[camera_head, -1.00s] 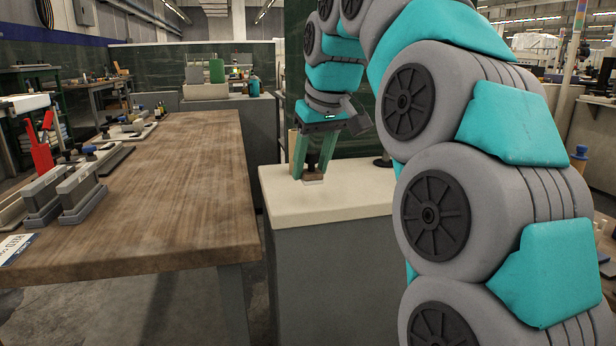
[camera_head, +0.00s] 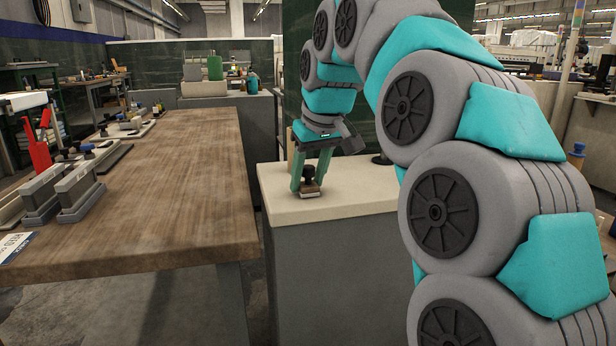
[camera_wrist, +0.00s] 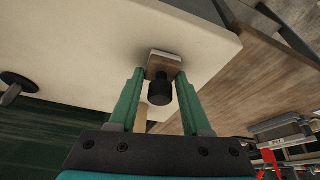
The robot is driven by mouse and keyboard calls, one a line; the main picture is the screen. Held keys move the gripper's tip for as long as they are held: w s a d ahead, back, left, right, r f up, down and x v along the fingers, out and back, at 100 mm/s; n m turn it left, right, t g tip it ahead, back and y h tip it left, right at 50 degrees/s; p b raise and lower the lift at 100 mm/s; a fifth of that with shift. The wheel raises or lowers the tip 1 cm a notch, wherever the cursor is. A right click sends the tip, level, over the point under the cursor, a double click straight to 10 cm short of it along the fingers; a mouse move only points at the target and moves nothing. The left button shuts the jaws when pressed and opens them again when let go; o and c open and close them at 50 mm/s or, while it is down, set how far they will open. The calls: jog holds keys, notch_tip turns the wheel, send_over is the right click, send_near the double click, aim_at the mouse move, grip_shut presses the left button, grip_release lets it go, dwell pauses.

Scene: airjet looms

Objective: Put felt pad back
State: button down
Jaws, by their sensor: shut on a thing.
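The felt pad (camera_head: 310,192) is a small brown block with a black knob on top and a pale underside layer. My gripper (camera_head: 308,184) points down over the cream countertop (camera_head: 350,195) with its green fingers shut on the pad. In the wrist view, the pad (camera_wrist: 165,64) sits between the fingertips (camera_wrist: 160,74), its knob toward my palm. The pad is at or just above the countertop, near its front left part; I cannot tell if it touches.
A wooden workbench (camera_head: 170,190) stands to the left, with grey metal blocks (camera_head: 78,188) and a red tool (camera_head: 38,150) along its far left side. A dark round-based item (camera_head: 382,159) stands at the back of the countertop. The middle of the workbench is clear.

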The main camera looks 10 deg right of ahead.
jog(key=shift+f, duration=0.1)
jog(key=shift+c, duration=1.7)
grip_release()
jog(key=a+p+v, duration=0.1)
jog(key=p+v, duration=0.2)
jog(key=v, duration=0.9)
jog(key=shift+d+p, duration=0.3)
jog(key=shift+d, duration=0.15)
jog(key=s+f+m+g, duration=0.1)
jog(key=s+f+g, duration=0.2)
jog(key=s+f, duration=1.2)
jog(key=s+a+f+m+g+h, duration=0.1)
jog(key=s+f+g, duration=0.2)
jog(key=s+f, duration=1.3)
notch_tip(320, 180, down, 4)
jog(key=shift+f+m, duration=0.2)
jog(key=shift+m, duration=0.2)
